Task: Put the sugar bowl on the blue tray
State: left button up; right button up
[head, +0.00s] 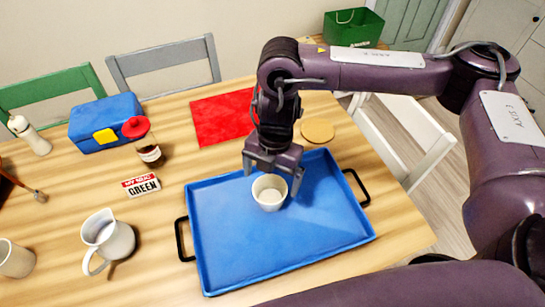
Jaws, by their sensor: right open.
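The blue tray (240,262) with black side handles lies on the wooden table. A small white bowl (269,194), which looks like the sugar bowl, stands upright at the tray's upper middle. My right gripper (273,182) points down right above and behind the bowl. Its fingers are spread apart to either side of the bowl's far rim, and I cannot tell whether they touch it. The bowl's base appears to rest on the tray. My left gripper is out of the picture.
A white jug (107,240), a cup (14,259), a label sign (141,185), a red-capped jar (149,152) and a blue box (104,122) stand on the left. A red mat (222,117) and a round coaster (317,130) lie behind the tray. Chairs stand beyond.

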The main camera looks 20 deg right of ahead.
jog(key=r, duration=0.5)
jog(key=shift+w+d+r+p, duration=0.25)
jog(key=shift+w+d+p, duration=0.05)
jog(key=shift+s, duration=0.1)
